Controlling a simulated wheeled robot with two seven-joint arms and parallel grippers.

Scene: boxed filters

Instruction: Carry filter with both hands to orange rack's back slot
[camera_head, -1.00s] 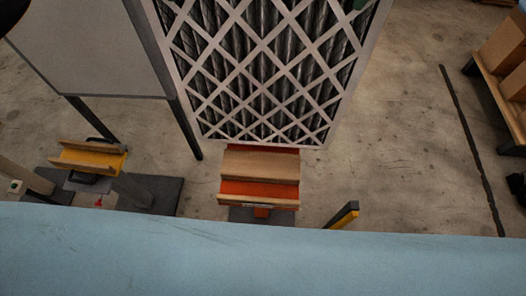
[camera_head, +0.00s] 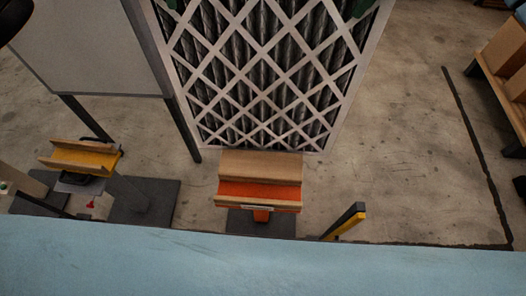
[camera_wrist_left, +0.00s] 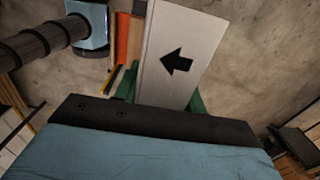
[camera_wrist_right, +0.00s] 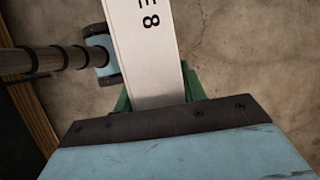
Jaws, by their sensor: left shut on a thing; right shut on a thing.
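The filter (camera_head: 255,75) is a large panel with a pale frame and a diamond lattice over dark pleats. It fills the top middle of the head view. My left gripper (camera_wrist_left: 165,90) is shut on one side edge, beside a black arrow. My right gripper (camera_wrist_right: 155,90) is shut on the other side edge, beside printed characters. The orange rack (camera_head: 258,190) stands below the filter, with wooden ledges and an orange channel. The filter's lower edge ends at the rack's far side; I cannot tell whether they touch.
A yellow rack (camera_head: 80,158) stands at the left on a dark base. A grey board (camera_head: 90,45) on dark legs is behind it. A yellow and black post (camera_head: 345,221) is right of the orange rack. Wooden shelving with boxes (camera_head: 503,50) is at the far right.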

